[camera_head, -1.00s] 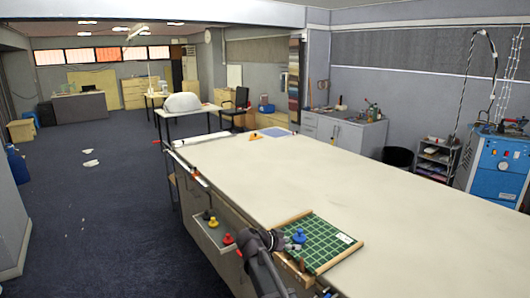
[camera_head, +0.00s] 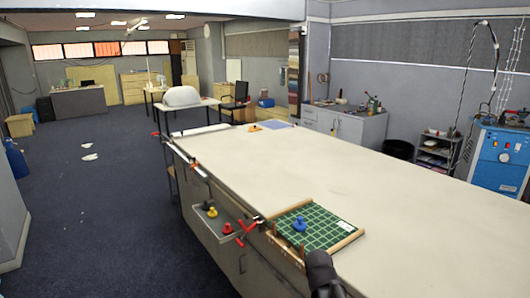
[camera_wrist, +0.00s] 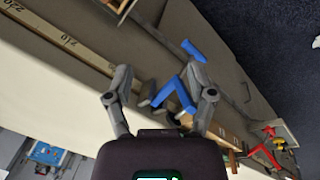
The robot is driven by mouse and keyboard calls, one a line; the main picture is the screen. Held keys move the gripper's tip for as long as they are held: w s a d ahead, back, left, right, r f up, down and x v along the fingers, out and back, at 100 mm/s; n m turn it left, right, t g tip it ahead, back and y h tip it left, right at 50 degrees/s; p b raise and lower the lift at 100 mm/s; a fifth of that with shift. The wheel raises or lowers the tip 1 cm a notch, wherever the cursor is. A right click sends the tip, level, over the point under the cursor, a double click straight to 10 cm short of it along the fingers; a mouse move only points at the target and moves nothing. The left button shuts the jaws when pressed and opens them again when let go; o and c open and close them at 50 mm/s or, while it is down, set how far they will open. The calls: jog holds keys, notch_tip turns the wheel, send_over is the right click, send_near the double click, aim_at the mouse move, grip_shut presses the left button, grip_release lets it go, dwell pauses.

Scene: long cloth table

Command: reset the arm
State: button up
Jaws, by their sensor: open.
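My gripper (camera_wrist: 158,66) shows in the wrist view with its two grey fingers spread apart and nothing held between them. Beyond the fingers are the table's edge and a blue clamp (camera_wrist: 171,97), partly covered by the right finger. In the head view the dark end of my arm (camera_head: 322,270) is at the bottom, just below the green grid board (camera_head: 325,240); the fingers cannot be made out there. A blue knobbed piece (camera_head: 300,224) stands on the board, apart from my arm.
The long cloth table (camera_head: 400,200) is mostly bare. A side tray (camera_head: 209,228) holds a yellow piece (camera_head: 212,212) and a red piece (camera_head: 228,229). A measuring strip (camera_wrist: 60,38) runs along the edge.

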jog(key=shift+s+a+f+n+g+y+b, duration=0.1)
jog(key=shift+s+f+n+y, duration=0.2)
jog(key=shift+s, duration=0.35)
jog(key=shift+s+a+f+n+g+y+b, duration=0.1)
jog(key=shift+s+n+y, duration=0.3)
jog(key=shift+s, duration=0.2)
jog(key=shift+s+f+n+g+y+b, duration=0.1)
jog(key=shift+s+f+n+y, duration=0.2)
jog(key=shift+s, duration=0.35)
jog(key=shift+r, duration=0.1)
